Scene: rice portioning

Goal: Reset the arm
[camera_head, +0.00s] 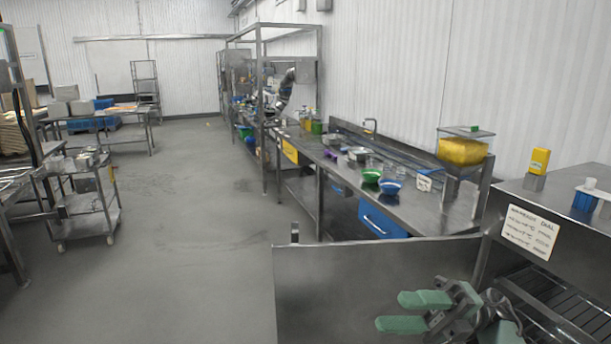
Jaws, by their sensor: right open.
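My right gripper (412,312) is at the bottom right of the head view. Its two green fingers are spread apart and point left, with nothing between them. It is in front of, or over, a grey metal panel (340,270); I cannot tell whether it touches it. My left gripper is not in view.
A steel counter (415,205) along the right wall carries a green bowl (371,176), a blue bowl (390,187) and a clear bin of yellow contents (463,150). A metal unit (560,225) stands at right. A wheeled cart (85,205) stands left; the middle floor is clear.

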